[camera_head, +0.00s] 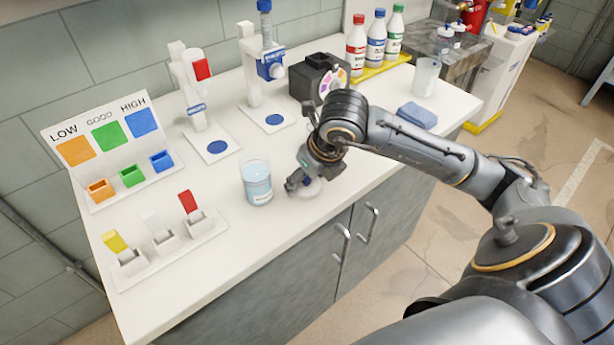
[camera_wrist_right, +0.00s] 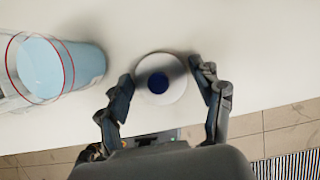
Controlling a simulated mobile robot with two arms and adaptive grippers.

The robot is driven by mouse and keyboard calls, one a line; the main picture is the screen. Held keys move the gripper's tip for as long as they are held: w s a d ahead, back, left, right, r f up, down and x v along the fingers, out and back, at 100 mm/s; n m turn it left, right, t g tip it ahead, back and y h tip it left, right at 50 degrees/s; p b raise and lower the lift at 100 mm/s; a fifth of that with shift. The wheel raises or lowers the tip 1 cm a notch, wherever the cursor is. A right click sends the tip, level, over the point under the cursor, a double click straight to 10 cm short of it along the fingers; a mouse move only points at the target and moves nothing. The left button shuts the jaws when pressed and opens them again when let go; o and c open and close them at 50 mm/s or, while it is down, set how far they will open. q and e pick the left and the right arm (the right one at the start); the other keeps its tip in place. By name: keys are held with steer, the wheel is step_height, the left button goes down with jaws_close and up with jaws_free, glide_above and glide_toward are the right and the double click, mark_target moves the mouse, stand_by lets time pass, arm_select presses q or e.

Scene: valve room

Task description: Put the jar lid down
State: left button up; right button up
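The jar lid (camera_wrist_right: 146,91) is a white disc with a dark blue round centre. In the right wrist view it lies flat, apparently on the white counter, between the fingers of my right gripper (camera_wrist_right: 163,74). The left-hand finger is at the lid's edge; a small gap shows at the other finger, so the gripper looks open around it. In the head view my right gripper (camera_head: 303,185) is low over the counter's front edge, with part of the lid (camera_head: 313,189) showing below it. My left gripper is not in view.
A glass of light blue liquid (camera_head: 257,184) stands close left of the gripper. The white counter (camera_head: 265,240) is bare toward the front. Test stands (camera_head: 200,100), a black device (camera_head: 311,79), bottles (camera_head: 376,40), a blue cloth (camera_head: 417,115) and a clear beaker (camera_head: 426,77) stand farther back.

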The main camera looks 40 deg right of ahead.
steer(key=shift+o, duration=0.5)
steer(key=shift+r, duration=0.1)
steer(key=shift+r+p, duration=0.3)
steer(key=shift+r, duration=0.1)
steer(key=v, duration=1.1)
steer(key=shift+s+r, duration=0.2)
steer(key=shift+r, duration=0.05)
